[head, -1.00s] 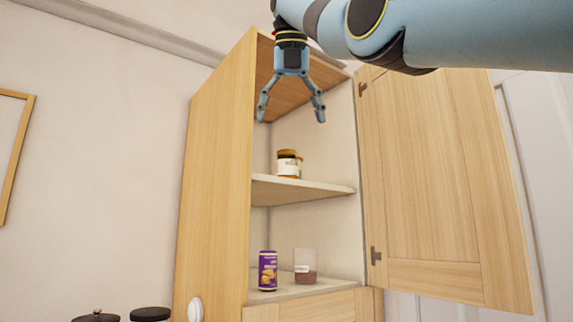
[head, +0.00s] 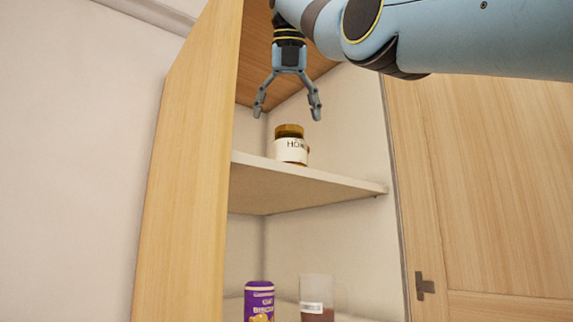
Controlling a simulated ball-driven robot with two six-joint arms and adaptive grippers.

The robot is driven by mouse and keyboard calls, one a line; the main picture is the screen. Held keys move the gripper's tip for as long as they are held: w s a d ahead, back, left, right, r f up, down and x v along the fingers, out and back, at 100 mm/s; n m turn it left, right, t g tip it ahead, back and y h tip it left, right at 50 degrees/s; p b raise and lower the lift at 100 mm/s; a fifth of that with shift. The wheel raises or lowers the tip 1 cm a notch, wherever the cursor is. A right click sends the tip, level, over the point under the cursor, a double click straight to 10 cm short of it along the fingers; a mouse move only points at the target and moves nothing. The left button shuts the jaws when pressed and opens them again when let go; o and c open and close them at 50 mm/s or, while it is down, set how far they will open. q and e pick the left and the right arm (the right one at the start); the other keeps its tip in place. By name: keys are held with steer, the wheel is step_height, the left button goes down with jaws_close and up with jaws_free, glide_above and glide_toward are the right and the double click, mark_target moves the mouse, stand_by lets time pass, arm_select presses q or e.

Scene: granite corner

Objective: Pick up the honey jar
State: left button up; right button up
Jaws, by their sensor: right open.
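The honey jar (head: 291,150) stands upright on the upper shelf (head: 300,187) of an open wooden cabinet in the head view. My right gripper (head: 287,112) hangs fingers down, open and empty. In the picture it is just above the jar's lid, apart from it, and it looks nearer to me than the jar. My left gripper is not in view.
A purple biscuit can (head: 259,300) and a clear container with brown contents (head: 317,295) stand on the shelf below. The upper shelf beside the jar looks clear.

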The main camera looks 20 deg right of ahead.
mark_target(287, 130)
steer(key=x, duration=0.3)
steer(key=shift+s+f, duration=0.1)
steer(key=shift+f, duration=0.45)
steer(key=p+x, duration=0.1)
steer(key=x, duration=0.1)
steer(key=d+x, duration=0.1)
steer(key=x, duration=0.1)
steer(key=shift+w+p, duration=0.35)
steer(key=shift+p, duration=0.05)
steer(key=shift+w+f, duration=0.2)
steer(key=shift+f, duration=0.05)
steer(key=shift+w+f, duration=0.1)
steer(key=shift+a, duration=0.1)
steer(key=shift+c, duration=0.4)
steer(key=c, duration=0.4)
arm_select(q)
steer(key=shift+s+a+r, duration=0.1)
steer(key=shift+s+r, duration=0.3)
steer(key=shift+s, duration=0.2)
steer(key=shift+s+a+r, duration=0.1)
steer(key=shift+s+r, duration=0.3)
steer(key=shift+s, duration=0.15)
arm_select(e)
steer(key=c, duration=1.2)
steer(key=shift+c, duration=0.2)
